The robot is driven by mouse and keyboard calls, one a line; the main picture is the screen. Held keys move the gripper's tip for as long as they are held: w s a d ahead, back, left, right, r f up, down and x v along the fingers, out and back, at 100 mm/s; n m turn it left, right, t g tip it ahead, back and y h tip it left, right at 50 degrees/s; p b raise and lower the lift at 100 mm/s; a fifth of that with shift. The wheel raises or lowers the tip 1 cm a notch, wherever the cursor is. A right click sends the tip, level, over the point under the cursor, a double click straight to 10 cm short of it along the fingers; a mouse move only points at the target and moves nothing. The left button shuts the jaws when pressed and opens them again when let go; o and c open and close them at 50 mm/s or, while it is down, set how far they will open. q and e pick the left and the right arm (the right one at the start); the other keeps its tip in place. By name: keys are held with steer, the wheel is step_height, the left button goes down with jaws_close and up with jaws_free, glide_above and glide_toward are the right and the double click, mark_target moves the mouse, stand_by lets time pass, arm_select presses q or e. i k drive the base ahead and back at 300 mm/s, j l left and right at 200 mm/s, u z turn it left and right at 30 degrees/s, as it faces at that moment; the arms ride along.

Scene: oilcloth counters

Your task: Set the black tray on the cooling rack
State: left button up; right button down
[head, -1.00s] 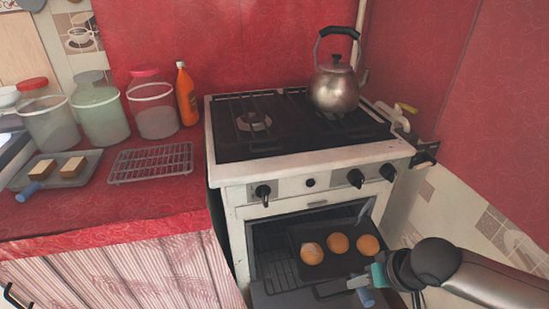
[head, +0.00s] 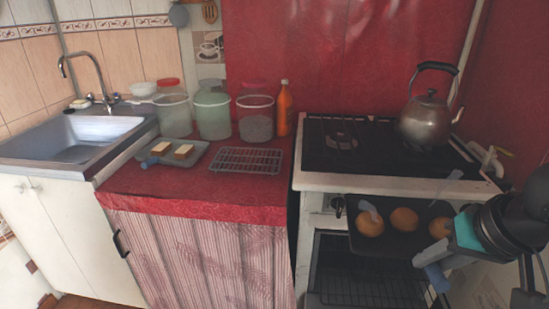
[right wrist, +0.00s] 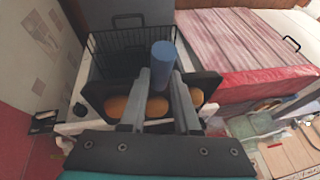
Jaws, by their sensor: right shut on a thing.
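The black tray (head: 380,245) holds several round golden buns (head: 404,219) and is up in front of the stove, above the open oven. My right gripper (head: 430,259) is shut on the tray's blue handle (head: 437,278). In the right wrist view, the blue handle (right wrist: 162,56) stands between the fingers (right wrist: 163,88), which partly hide the tray (right wrist: 207,83) and buns. The cooling rack (head: 245,160) lies empty on the red counter, left of the stove and well left of the tray. My left gripper is out of view.
A grey tray (head: 198,150) with two pale blocks lies just left of the rack. Several jars (head: 212,115) and an orange bottle (head: 284,112) stand behind it. A kettle (head: 425,118) stands on the stove (head: 385,182). The sink (head: 75,137) is further left.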

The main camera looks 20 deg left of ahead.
mark_target(248, 159)
steer(key=j+z, duration=0.15)
steer(key=j, duration=1.25)
steer(key=i+j, duration=0.15)
steer(key=j, duration=0.2)
steer(key=i+j+z, duration=0.1)
steer(key=j, duration=0.25)
steer(key=i+j, duration=0.2)
steer(key=j, duration=0.15)
steer(key=i+j+z, duration=0.15)
steer(key=j, duration=0.2)
